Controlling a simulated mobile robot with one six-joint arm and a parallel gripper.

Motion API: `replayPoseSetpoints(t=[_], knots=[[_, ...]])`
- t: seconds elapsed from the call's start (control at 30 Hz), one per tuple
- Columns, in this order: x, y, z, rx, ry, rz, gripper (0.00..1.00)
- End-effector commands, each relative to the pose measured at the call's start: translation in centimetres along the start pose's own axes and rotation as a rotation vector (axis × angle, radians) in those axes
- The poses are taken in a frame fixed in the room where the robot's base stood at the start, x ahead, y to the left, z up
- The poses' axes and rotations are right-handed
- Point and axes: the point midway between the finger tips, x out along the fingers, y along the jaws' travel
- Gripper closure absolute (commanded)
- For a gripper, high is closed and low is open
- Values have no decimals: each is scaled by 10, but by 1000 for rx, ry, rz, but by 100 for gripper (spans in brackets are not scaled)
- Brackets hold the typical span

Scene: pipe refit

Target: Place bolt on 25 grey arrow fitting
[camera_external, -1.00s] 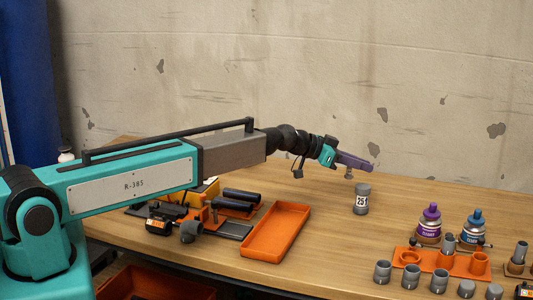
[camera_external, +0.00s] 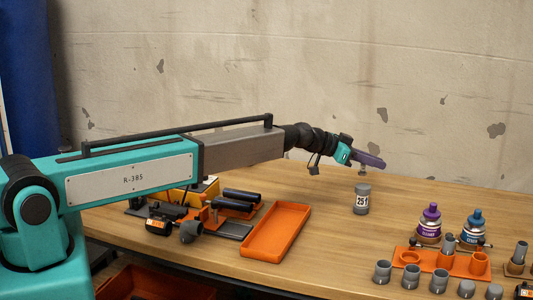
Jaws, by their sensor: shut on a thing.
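The grey fitting (camera_external: 361,205) stands upright on the wooden table and carries a white label that reads 25 and an arrow-like mark. My gripper (camera_external: 376,163) has purple fingers and is above the fitting. It is shut on a small grey bolt (camera_external: 363,171), which hangs below the fingers just above the top of the fitting.
An empty orange tray (camera_external: 276,232) lies left of the fitting. A purple-capped bottle (camera_external: 430,224) and a blue-capped bottle (camera_external: 472,229) stand to the right, by an orange holder (camera_external: 459,266) and several grey fittings. The table around the labelled fitting is clear.

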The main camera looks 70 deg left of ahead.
Motion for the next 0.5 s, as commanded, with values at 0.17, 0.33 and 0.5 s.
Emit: replayPoseSetpoints(t=[0.17,0.33,0.5], knots=[[5,-3,-2,0,0,0,100],[11,-4,5,-2,-1,0,100],[17,-4,20,-1,-1,0,100]])
